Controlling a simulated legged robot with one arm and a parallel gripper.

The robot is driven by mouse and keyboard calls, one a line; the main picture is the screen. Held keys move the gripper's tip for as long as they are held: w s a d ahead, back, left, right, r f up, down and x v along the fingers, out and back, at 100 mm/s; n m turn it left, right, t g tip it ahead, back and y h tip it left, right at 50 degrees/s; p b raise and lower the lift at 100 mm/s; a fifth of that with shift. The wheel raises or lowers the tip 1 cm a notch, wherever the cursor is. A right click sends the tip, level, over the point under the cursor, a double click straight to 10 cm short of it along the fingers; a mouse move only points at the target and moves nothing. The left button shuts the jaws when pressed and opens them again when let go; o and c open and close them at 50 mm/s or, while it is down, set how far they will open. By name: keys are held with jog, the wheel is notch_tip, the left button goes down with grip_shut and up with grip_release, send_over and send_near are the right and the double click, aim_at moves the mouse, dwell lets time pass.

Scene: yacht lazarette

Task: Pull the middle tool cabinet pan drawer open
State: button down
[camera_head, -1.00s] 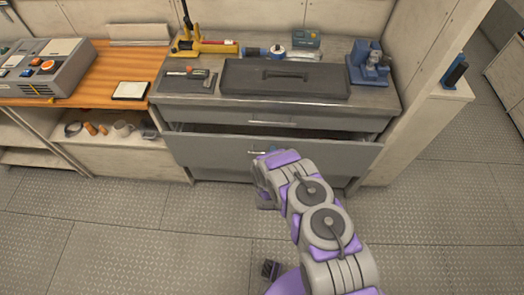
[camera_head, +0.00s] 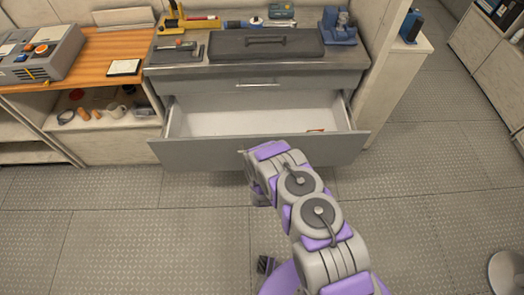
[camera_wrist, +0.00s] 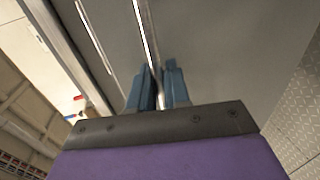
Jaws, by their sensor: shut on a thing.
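The middle pan drawer (camera_head: 200,151) of the grey tool cabinet is pulled well out in the head view. Its pale inside shows, with a small reddish-brown item (camera_head: 316,130) at the right. In the wrist view the drawer front (camera_wrist: 215,45) is close, with a thin bar handle (camera_wrist: 148,35) running between the fingers. My gripper (camera_wrist: 160,88) is shut on this handle. In the head view my arm hides most of the gripper and the handle. The top drawer (camera_head: 220,84) above is shut.
A black toolbox (camera_head: 265,43), a blue device (camera_head: 338,28) and hand tools stand on the cabinet top. A wooden bench (camera_head: 100,62) with a control box is at left. A white panel (camera_head: 395,65) stands close at right.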

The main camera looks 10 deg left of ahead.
jog(key=shift+s+d+f, duration=0.15)
jog(key=shift+s+d, duration=0.05)
jog(key=shift+s, duration=0.05)
jog(key=shift+a, duration=0.1)
jog(key=c, duration=1.3)
grip_release()
jog(key=shift+w+f, duration=0.1)
jog(key=shift+s+r, duration=0.2)
jog(key=p+v, duration=0.4)
jog(key=v, duration=1.2)
jog(key=shift+s+p, duration=0.35)
jog(key=shift+s, duration=0.05)
